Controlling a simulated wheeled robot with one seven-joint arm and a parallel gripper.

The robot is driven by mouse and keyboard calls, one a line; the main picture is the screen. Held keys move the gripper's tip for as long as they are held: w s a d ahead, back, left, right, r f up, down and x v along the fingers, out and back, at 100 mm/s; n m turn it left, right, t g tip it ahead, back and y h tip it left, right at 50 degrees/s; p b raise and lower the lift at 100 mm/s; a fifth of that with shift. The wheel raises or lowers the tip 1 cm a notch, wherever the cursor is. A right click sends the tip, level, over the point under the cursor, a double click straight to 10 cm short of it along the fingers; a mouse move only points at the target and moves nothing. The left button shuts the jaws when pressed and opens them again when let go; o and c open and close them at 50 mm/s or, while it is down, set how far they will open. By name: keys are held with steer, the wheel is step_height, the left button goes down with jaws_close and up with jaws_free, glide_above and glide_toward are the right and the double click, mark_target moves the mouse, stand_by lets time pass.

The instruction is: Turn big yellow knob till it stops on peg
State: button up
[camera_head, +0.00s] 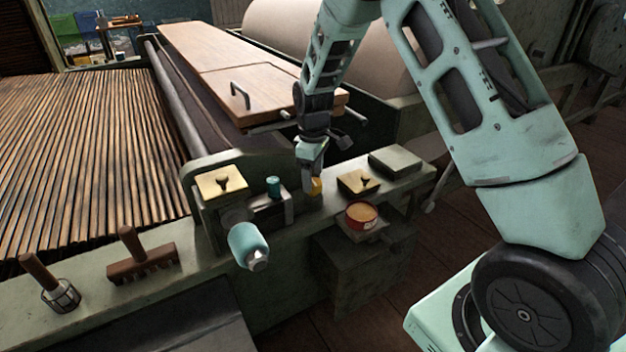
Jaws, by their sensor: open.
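A small yellow part (316,186), which looks like the yellow knob, shows at the lower end of my gripper (311,176) on the green machine ledge. My gripper points down over it and hides much of it. The jaws are open; whether they touch the knob I cannot tell. I cannot make out a peg for certain beside the knob.
Left of my gripper are a small teal cap (273,186), a brass plate with a dark handle (222,184) and a teal cylinder (248,243). Right are another brass plate (348,184) and a red tin (361,215).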

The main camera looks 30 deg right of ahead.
steer(key=shift+f, duration=0.95)
steer(key=c, duration=1)
